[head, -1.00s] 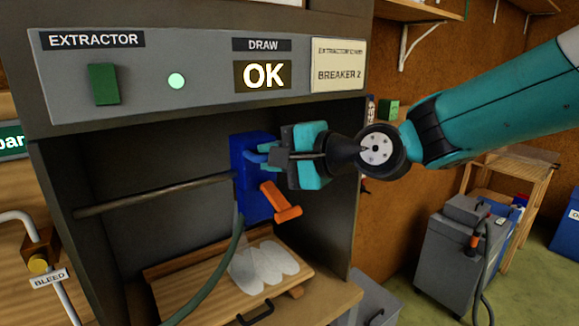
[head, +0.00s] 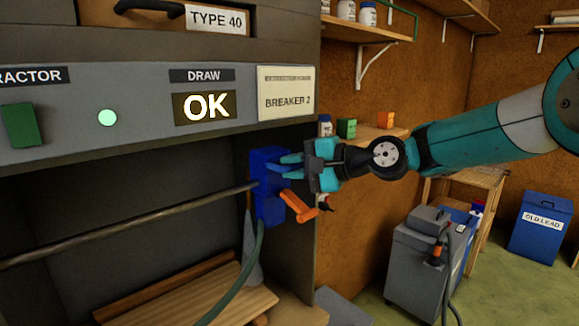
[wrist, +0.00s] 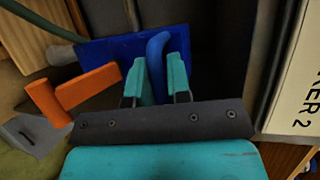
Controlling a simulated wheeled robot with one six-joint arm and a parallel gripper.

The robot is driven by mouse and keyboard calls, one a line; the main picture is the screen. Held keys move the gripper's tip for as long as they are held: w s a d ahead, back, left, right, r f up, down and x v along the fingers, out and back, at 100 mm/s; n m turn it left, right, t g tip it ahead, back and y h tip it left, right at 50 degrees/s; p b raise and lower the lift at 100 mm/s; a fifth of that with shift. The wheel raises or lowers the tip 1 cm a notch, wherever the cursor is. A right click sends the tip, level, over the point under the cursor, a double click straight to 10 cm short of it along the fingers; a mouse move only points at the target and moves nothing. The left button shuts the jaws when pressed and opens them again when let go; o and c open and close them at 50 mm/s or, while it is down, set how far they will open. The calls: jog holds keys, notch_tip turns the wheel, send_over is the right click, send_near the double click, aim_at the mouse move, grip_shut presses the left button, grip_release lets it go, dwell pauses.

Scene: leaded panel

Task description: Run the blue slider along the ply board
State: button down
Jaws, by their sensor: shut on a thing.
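The blue slider (head: 266,176) sits on a dark horizontal rail (head: 130,225) inside the hood, near its right wall. An orange lever (head: 299,206) and a green hose (head: 240,280) come off it. My gripper (head: 292,168) reaches in from the right and is shut on the slider's blue handle. In the wrist view the teal fingers (wrist: 157,80) stand on either side of the curved blue handle (wrist: 157,55), with the slider body (wrist: 110,50) behind. The ply board (head: 180,300) lies below the slider on the hood floor, partly out of frame.
Above is a grey panel with a green switch (head: 20,125), a lit lamp (head: 107,117), an OK display (head: 205,107) and a BREAKER 2 label (head: 286,93). A grey machine (head: 415,255) and a blue OLD LEAD bin (head: 540,228) stand at the right. The rail is clear to the left.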

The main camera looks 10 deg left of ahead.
jog(key=shift+w+d+f, duration=0.1)
jog(key=shift+d+f, duration=0.05)
jog(key=shift+f, duration=0.15)
jog(key=c, duration=1.1)
grip_release()
jog(key=shift+w, duration=0.1)
jog(key=shift+c, duration=0.2)
jog(key=shift+r, duration=0.15)
jog(key=b+v, duration=0.6)
jog(key=v, duration=1.1)
jog(key=shift+s, duration=0.2)
jog(key=shift+d, duration=0.15)
jog(key=s+d+f+n+g+h, duration=0.2)
jog(key=s+f+n+h, duration=0.3)
jog(key=s, duration=0.9)
jog(key=s+d+f+n+g+h, duration=0.2)
jog(key=s+d+f+n+h, duration=0.2)
jog(key=s+f, duration=0.8)
jog(key=shift+s+n+h, duration=0.9)
jog(key=shift+s+n, duration=0.2)
